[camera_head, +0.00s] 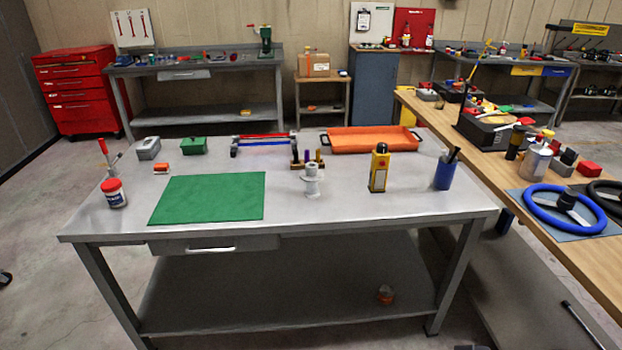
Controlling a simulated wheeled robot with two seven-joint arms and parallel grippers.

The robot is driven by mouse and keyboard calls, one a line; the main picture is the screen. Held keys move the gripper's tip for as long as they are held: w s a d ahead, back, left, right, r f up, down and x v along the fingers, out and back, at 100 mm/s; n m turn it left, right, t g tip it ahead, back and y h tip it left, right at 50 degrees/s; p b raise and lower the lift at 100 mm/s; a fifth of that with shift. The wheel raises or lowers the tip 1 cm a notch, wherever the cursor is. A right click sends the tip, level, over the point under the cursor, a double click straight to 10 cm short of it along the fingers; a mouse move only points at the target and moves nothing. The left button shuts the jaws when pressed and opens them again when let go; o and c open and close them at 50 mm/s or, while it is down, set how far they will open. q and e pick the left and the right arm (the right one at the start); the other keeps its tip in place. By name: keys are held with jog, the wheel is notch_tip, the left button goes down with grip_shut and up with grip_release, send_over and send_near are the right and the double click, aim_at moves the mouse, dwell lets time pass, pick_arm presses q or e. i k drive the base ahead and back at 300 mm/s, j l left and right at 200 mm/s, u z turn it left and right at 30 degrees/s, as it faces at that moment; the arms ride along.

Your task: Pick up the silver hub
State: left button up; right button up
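The silver hub (312,187) stands upright on the grey metal table (400,212). It is a pale, spool-like piece with a wide flange. It sits right of the green mat (208,198) and left of a yellow and black bottle (379,168), apart from both. A small wooden holder with upright pegs (308,159) stands just behind it.
A wooden bench (540,170) adjoins at right. The table's front strip is clear.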

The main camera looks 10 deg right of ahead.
aim_at(312, 175)
jog(key=u, duration=0.75)
jog(key=i+l+u, duration=0.1)
jog(key=l+u, duration=1.15)
jog(key=k+l, duration=0.1)
jog(key=l, duration=0.25)
jog(key=l+u, duration=0.1)
jog(key=l, duration=0.3)
jog(key=k+l, duration=0.15)
jog(key=l, duration=0.2)
jog(key=k+l+u, duration=0.1)
jog(key=l, duration=0.3)
jog(key=k+l, duration=0.1)
jog(key=l, duration=0.25)
jog(key=u, duration=0.05)
